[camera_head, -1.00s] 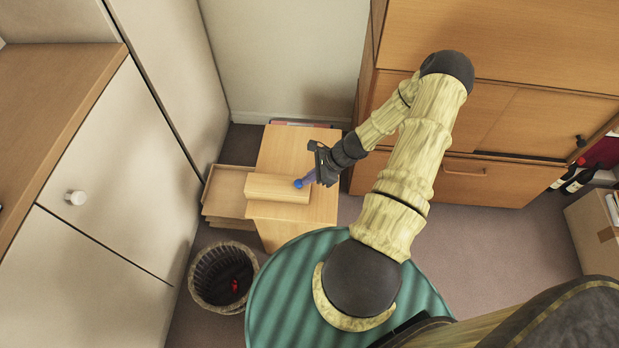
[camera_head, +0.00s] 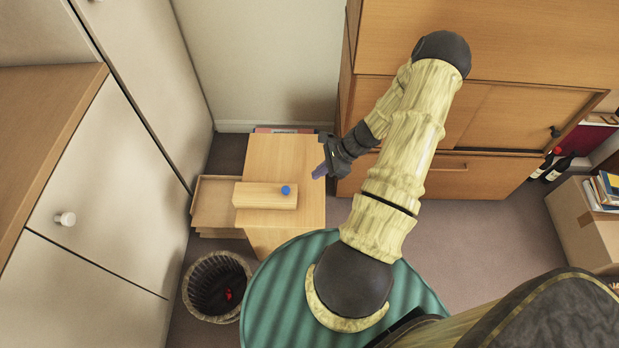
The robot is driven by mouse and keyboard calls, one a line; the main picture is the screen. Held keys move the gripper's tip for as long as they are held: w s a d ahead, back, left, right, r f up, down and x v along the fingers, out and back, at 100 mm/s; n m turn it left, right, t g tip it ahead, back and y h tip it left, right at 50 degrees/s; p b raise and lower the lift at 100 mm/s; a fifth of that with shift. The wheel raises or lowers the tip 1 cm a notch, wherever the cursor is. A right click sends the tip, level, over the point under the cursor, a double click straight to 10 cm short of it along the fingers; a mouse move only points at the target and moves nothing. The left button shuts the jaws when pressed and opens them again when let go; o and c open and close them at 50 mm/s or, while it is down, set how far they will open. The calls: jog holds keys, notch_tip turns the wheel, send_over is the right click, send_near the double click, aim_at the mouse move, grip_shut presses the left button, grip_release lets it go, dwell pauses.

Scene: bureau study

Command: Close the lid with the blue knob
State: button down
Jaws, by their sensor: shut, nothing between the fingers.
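The blue knob (camera_head: 286,190) sits near the right end of a low, long wooden box or lid (camera_head: 262,196). This wooden piece lies across a small wooden cabinet (camera_head: 285,160), and its left end overhangs the cabinet's left edge. I cannot tell from this view whether the lid is fully closed. My gripper (camera_head: 320,171) is shut and empty. It is above the cabinet's right edge, to the right of the knob and apart from it.
A wooden tray or drawer (camera_head: 212,203) juts out left of the small cabinet. A wicker basket (camera_head: 217,287) with something red inside stands in front of it. A large wooden cabinet (camera_head: 455,166) is at the right. A white cupboard (camera_head: 110,190) is at the left.

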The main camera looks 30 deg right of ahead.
jog(key=v, duration=0.4)
jog(key=shift+d+f, duration=0.1)
jog(key=shift+d, duration=0.05)
jog(key=shift+w, duration=0.1)
jog(key=s+a+r+n+h, duration=0.3)
jog(key=a+r+n+h, duration=0.1)
jog(key=a+r+n, duration=0.7)
jog(key=s+a+r+n+h, duration=0.2)
jog(key=a+r+n+h, duration=0.1)
jog(key=a+r+n, duration=0.85)
notch_tip(320, 180, up, 19)
jog(key=d+p, duration=0.1)
jog(key=p, duration=1.6)
jog(key=shift+s+d+g+p, duration=0.25)
jog(key=shift+d+g+p, duration=0.05)
jog(key=shift+d+p, duration=0.1)
